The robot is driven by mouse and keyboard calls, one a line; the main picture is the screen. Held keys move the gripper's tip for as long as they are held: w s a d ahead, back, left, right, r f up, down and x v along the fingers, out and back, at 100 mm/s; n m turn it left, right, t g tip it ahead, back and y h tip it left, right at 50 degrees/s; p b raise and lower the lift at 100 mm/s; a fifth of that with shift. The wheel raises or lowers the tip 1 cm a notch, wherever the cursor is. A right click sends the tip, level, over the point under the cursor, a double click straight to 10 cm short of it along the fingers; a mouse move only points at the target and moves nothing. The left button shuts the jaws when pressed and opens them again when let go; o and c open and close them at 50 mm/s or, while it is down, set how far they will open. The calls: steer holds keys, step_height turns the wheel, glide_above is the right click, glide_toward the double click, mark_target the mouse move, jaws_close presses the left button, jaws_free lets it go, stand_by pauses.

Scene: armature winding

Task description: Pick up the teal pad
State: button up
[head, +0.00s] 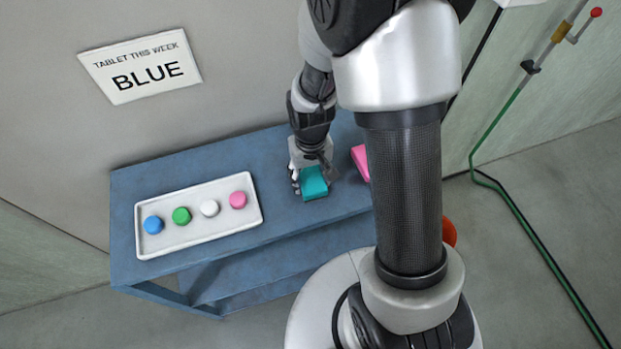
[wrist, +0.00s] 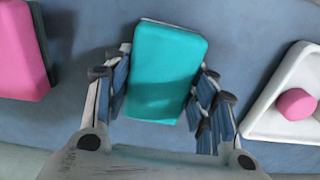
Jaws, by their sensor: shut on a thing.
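The teal pad (head: 313,183) is a small rectangular block at the blue table's right part in the head view. It fills the middle of the wrist view (wrist: 166,75). My gripper (head: 311,178) is over it, with one finger on each side. In the wrist view my gripper (wrist: 160,95) is shut on the pad, its fingers along the pad's two long sides. Whether the pad touches the table or is slightly raised, I cannot tell.
A pink pad (head: 360,162) lies to the right, partly hidden by my arm. A white tray (head: 150,249) to the left holds several round tablets: blue, green, white and pink. A wall sign (head: 140,67) reads "TABLET THIS WEEK BLUE". The blue table (head: 283,222) is bare between tray and teal pad.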

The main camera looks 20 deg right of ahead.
mark_target(310, 176)
steer(key=shift+c, duration=0.9)
steer(key=shift+r, duration=0.1)
step_height(310, 176, up, 20)
steer(key=p, duration=0.6)
steer(key=o, duration=0.4)
steer(key=shift+c, duration=0.2)
steer(key=c, duration=0.4)
steer(key=shift+f, duration=0.2)
